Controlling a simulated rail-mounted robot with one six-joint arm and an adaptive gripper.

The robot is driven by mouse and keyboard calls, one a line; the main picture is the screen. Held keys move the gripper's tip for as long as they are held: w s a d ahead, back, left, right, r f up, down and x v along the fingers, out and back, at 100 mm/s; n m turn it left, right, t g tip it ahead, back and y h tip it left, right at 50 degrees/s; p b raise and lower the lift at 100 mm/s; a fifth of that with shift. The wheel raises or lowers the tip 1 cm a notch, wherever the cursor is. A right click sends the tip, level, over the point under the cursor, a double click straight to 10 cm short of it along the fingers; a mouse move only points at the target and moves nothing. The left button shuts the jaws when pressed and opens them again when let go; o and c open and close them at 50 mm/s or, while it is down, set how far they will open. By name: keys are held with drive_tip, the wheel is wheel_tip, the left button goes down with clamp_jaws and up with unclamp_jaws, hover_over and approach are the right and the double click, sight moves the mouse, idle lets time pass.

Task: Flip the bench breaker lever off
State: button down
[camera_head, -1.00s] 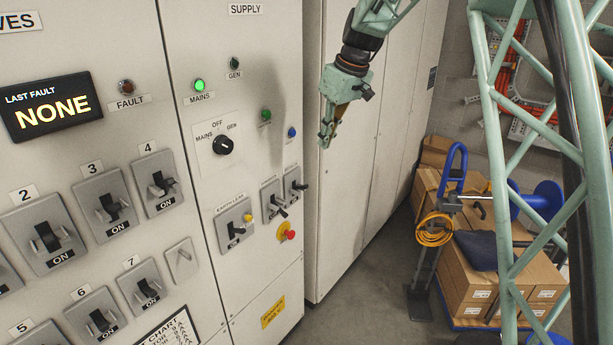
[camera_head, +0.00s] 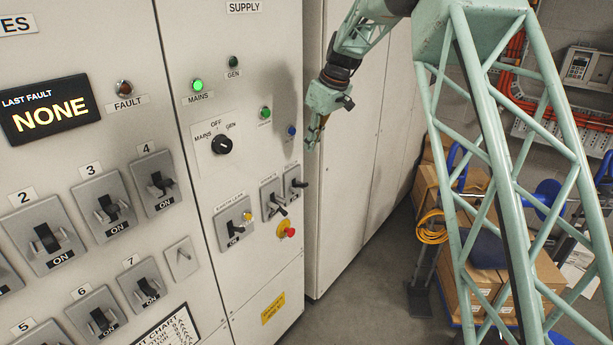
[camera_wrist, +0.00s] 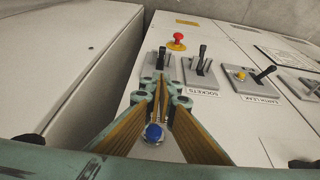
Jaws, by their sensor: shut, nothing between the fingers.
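The bench breaker appears to be the rightmost lever switch (camera_head: 294,182) of the SUPPLY panel's lower row; its label is too small to read. It has a grey plate and a dark lever that sticks out. In the wrist view this lever (camera_wrist: 161,57) stands just beyond my fingertips, which cover part of its plate and its label. My gripper (camera_head: 310,146) is shut and empty, in front of the panel's right edge, above the lever and apart from it. In the wrist view my gripper (camera_wrist: 160,80) points toward the lever's plate; I cannot tell the exact gap.
The SOCKETS lever (camera_wrist: 202,58) is close beside the bench lever, with the EARTH LEAK switch (camera_wrist: 260,75) beyond. A red emergency button (camera_head: 290,232) sits below. A blue lamp (camera_head: 291,130) is above, near my fingers. Cartons (camera_head: 425,190) and a trolley stand right.

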drive_tip(key=shift+f, duration=0.15)
hover_over(307, 183)
drive_tip(key=a, duration=0.2)
drive_tip(key=f, duration=0.8)
drive_tip(key=shift+w+d+f, duration=0.25)
drive_tip(key=shift+w+f, duration=0.15)
drive_tip(key=shift+s+d+f, duration=0.15)
drive_tip(key=shift+d+f, duration=0.1)
drive_tip(key=shift+f, duration=0.35)
drive_tip(key=shift+s+d+f, duration=0.1)
drive_tip(key=shift+d+f, duration=0.1)
drive_tip(key=shift+f, duration=0.4)
drive_tip(key=shift+s+d+f, duration=0.1)
drive_tip(key=shift+f, duration=0.45)
drive_tip(key=shift+s+d+f, duration=0.1)
drive_tip(key=shift+f, duration=0.05)
drive_tip(key=shift+f+b, duration=0.25)
drive_tip(key=shift+b, duration=0.3)
